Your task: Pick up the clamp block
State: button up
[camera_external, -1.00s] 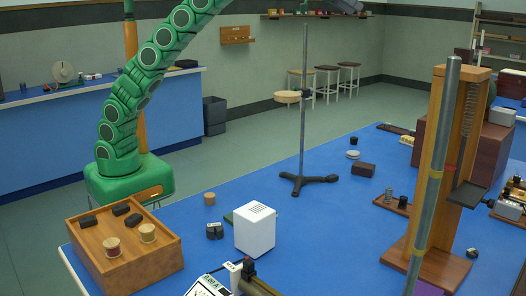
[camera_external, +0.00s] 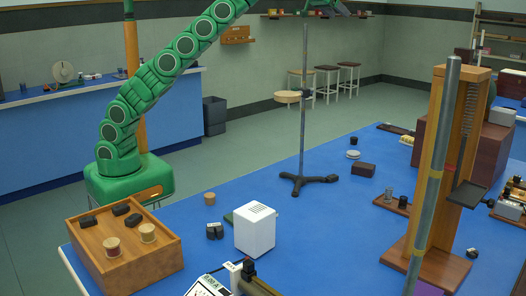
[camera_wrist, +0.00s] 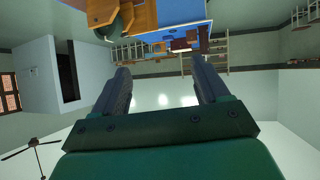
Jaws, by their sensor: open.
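A small black two-part block (camera_external: 215,231) sits on the blue bench between the wooden box and the white cube; it may be the clamp block, but I cannot tell for certain. My gripper (camera_external: 338,9) is at the top edge of the external view, partly cut off, high above the bench and well away from that block. In the wrist view, my gripper (camera_wrist: 162,82) has its two grey fingers apart with nothing between them. The wrist view looks across the room upside down, and I cannot make out the block there.
The wooden box (camera_external: 149,282) holds black blocks and two spools. A white cube (camera_external: 255,231) stands right of the black block. A tall rod stand (camera_external: 303,110) rises mid-bench. A wooden column (camera_external: 440,160) and grey pole (camera_external: 432,180) stand at right. The blue bench (camera_external: 330,235) is clear between.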

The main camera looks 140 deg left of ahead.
jog(key=s+a+f+g+h, duration=0.1)
jog(key=s+a+f, duration=0.2)
jog(key=s+f, duration=0.25)
jog(key=s+a+f+m+g+h, duration=0.1)
jog(key=s+a+f, duration=0.2)
jog(key=s+f, duration=0.3)
jog(key=s+a+f+g+h, duration=0.1)
jog(key=s+a+f, duration=0.35)
jog(key=s, duration=0.35)
jog(key=m+t+h, duration=0.4)
jog(key=m+h, duration=0.5)
jog(key=m, duration=0.8)
send_near(332, 175)
jog(key=f, duration=0.1)
jog(key=shift+t, duration=0.3)
jog(key=shift+x, duration=3.75)
jog(key=shift+s, duration=0.15)
jog(key=c, duration=1.2)
